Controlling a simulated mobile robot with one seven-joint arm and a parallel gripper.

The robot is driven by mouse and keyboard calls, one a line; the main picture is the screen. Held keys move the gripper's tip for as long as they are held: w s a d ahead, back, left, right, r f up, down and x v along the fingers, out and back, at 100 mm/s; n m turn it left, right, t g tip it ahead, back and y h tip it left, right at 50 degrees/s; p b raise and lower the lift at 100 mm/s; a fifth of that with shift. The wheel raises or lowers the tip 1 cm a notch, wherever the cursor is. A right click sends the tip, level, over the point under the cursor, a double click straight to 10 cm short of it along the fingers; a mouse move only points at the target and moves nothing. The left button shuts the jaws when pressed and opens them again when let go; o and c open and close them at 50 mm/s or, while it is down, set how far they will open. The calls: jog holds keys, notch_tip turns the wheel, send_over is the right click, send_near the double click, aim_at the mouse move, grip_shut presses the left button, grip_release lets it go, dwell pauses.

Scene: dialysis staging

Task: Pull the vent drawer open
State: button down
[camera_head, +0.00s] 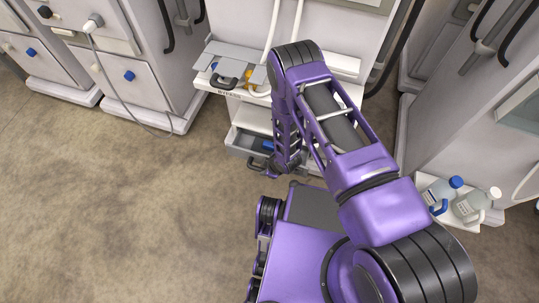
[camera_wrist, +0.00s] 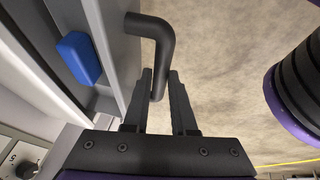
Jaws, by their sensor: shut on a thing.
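The vent drawer (camera_head: 240,148) is a grey drawer low on the middle machine, in the head view. It stands partly open, with a blue object (camera_head: 267,146) showing inside. In the wrist view the drawer's grey front wall (camera_wrist: 112,35) is at the upper left, with the blue block (camera_wrist: 80,58) behind it. The dark bent bar handle (camera_wrist: 151,32) sticks out from the front. My gripper (camera_wrist: 159,85) has its two black fingers on either side of the handle's end and is shut on it. My arm hides much of the drawer's right side in the head view.
A shelf with a black-handled tray (camera_head: 228,80) is above the drawer. A cable (camera_head: 125,95) hangs from the left machine. The floor (camera_head: 110,220) at left is clear.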

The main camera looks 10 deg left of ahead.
jog(key=shift+s, duration=0.65)
jog(key=c, duration=0.7)
grip_release()
jog(key=shift+r, duration=0.1)
jog(key=p+v, duration=0.3)
jog(key=v, duration=1.4)
